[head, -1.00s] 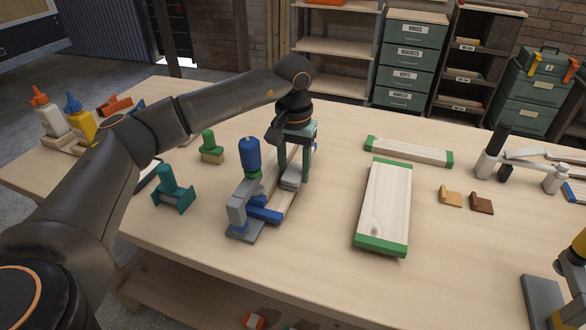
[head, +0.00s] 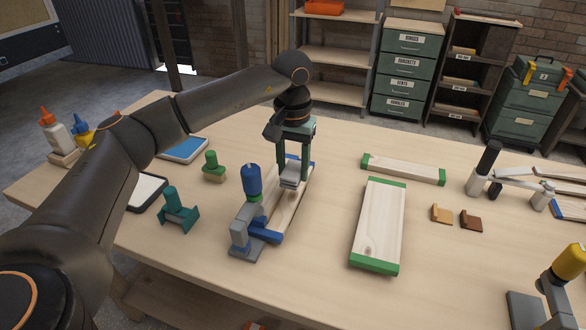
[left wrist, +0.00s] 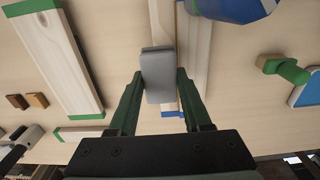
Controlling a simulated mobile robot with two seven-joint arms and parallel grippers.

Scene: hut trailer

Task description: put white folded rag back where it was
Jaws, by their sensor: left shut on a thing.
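The white folded rag, a pale grey-white block (head: 291,178), is between the fingers of my left gripper (head: 293,172). In the left wrist view the rag (left wrist: 157,78) is pinched from both sides by the green fingers of that gripper (left wrist: 160,82). It is over or on the wooden board with blue ends (head: 284,213); I cannot tell whether it touches the board. A clamp-like tool with a blue knob (head: 251,180) stands at the board's near end. My right gripper is not in view.
A green-ended board (head: 380,222) lies to the right, with another (head: 404,170) behind it. Green tools (head: 176,212) and a blue pad (head: 184,149) are left. Two small brown blocks (head: 455,216) lie right. Bare tabletop is open between the boards.

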